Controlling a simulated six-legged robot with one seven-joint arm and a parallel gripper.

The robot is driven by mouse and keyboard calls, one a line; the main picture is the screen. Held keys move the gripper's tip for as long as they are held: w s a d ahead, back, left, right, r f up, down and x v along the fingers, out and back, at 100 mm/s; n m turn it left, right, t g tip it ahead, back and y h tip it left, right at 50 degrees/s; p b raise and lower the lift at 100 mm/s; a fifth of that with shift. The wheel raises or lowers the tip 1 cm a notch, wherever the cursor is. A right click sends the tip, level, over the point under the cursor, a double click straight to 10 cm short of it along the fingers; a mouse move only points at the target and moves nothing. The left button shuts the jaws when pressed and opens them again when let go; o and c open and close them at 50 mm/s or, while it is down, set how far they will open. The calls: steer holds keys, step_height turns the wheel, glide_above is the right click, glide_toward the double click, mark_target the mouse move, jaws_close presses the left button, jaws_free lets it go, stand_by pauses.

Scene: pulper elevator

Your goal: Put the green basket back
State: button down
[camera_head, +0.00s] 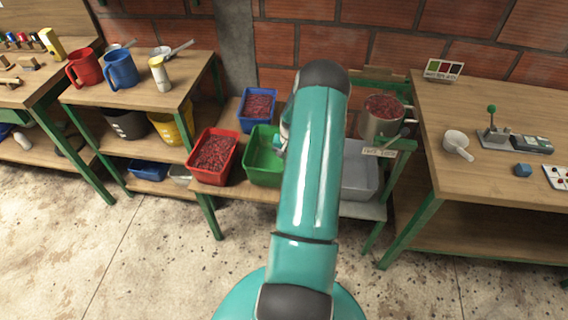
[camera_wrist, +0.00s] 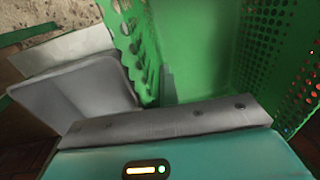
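The green basket (camera_head: 262,167) stands on the low wooden shelf between the red basket and my arm. My arm hides its right part. In the wrist view the basket (camera_wrist: 200,50) fills the upper middle and right, with its perforated side walls and smooth inside close to the camera. My gripper (camera_wrist: 166,100) is at the basket, its body across the bottom of the wrist view. A narrow finger-like part shows against the green wall. The fingertips are mostly hidden, so I cannot tell whether they grip the wall.
A red basket (camera_head: 213,158) of red berries stands left of the green one, and a blue basket (camera_head: 257,108) of berries behind it. A grey bin (camera_head: 358,178) and a metal pot (camera_head: 382,122) are to the right. Wooden tables flank the shelf; the floor in front is clear.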

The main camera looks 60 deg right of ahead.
steer(key=shift+w+d+f, duration=0.4)
steer(key=shift+w+f, duration=0.25)
steer(key=shift+f, duration=1.7)
steer(key=shift+f, duration=0.15)
steer(key=c, duration=1.7)
jaws_free()
